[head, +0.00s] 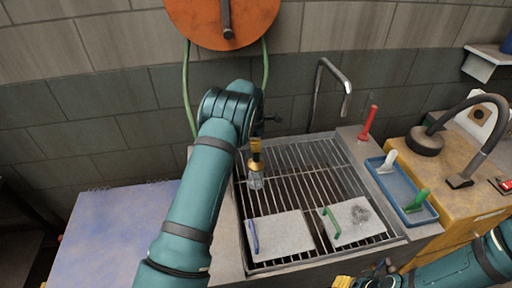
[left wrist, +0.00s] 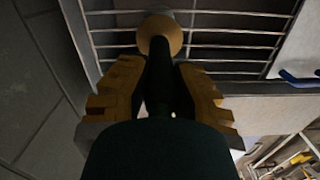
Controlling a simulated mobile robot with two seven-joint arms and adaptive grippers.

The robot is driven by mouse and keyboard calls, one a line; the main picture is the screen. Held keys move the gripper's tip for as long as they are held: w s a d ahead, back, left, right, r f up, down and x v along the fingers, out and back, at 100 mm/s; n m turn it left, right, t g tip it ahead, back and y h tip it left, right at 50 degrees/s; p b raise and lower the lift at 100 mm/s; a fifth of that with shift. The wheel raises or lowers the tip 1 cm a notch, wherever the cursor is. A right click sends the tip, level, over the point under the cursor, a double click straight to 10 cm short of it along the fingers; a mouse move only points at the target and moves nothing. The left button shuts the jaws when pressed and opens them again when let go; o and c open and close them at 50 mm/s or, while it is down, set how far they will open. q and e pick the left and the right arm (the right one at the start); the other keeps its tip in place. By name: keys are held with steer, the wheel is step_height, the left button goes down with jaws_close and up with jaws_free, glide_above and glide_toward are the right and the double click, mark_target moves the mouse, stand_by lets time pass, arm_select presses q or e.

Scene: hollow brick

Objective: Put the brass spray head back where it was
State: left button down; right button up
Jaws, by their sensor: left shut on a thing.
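My left gripper (head: 257,148) is shut on the brass spray head (head: 255,166) and holds it over the left part of the metal grate (head: 300,185). In the left wrist view, the spray head's round brass end (left wrist: 160,34) points away from me. Its dark stem (left wrist: 160,75) runs between the yellow fingers of the left gripper (left wrist: 155,95). The grate's bars show behind it. I cannot tell the exact gap between spray head and grate. My right gripper (head: 350,283) shows only partly at the bottom edge of the head view; its jaws are unclear.
An orange hose reel (head: 205,25) with a green hose (head: 187,90) hangs on the wall. A curved tap (head: 346,95) stands behind the grate. Two grey plates with blue (head: 280,236) and green (head: 355,216) handles lie on it. A blue tray (head: 384,178) is to the right.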

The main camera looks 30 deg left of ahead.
arm_select(q)
steer(key=shift+f, duration=0.6)
steer(key=shift+f, duration=0.1)
steer(key=c, duration=1)
jaws_free()
steer(key=shift+f, duration=0.1)
steer(key=r, duration=1.2)
steer(key=shift+s+a+r, duration=0.15)
steer(key=shift+a+r, duration=0.05)
steer(key=shift+a, duration=0.1)
